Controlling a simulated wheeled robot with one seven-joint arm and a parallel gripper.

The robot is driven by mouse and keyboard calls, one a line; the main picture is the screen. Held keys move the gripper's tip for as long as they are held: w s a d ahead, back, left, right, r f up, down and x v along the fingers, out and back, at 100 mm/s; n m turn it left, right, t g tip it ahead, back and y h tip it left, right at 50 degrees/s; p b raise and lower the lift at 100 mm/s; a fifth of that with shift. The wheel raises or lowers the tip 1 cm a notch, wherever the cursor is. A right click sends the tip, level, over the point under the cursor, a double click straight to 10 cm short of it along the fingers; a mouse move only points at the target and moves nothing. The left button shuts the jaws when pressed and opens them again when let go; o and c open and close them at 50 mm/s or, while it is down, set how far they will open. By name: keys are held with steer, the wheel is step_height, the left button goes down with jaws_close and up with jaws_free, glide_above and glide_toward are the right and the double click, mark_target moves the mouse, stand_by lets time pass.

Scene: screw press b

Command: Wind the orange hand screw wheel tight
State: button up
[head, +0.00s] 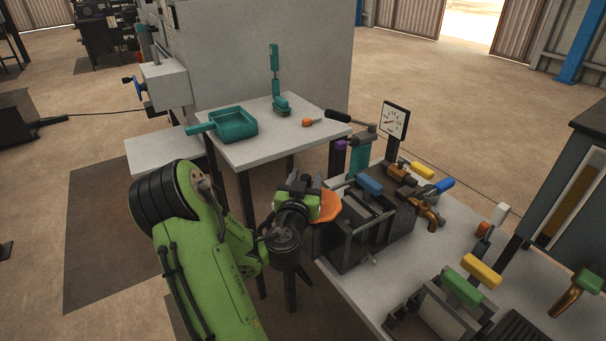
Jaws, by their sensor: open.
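The orange hand screw wheel (328,207) is on the left end of a dark grey press (368,236), which stands on the white bench. Part of the wheel is hidden behind my gripper. My gripper (312,203), at the end of my green arm, is right at the wheel on its left side in the head view. Its jaws are open. The fingertips are small and partly hidden, so I cannot tell whether they touch the wheel or straddle its rim.
A white side table (262,150) behind holds a teal tray (234,124), a teal upright tool (277,85) and a small orange piece (307,122). A dial gauge (394,121) stands behind the press. Several coloured handles and a yellow-handled clamp (481,271) crowd the bench at right.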

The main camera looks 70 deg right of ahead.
steer(key=shift+a, duration=0.15)
steer(key=shift+c, duration=0.5)
steer(key=c, duration=0.8)
steer(key=shift+m+g, duration=0.3)
steer(key=shift+g, duration=0.1)
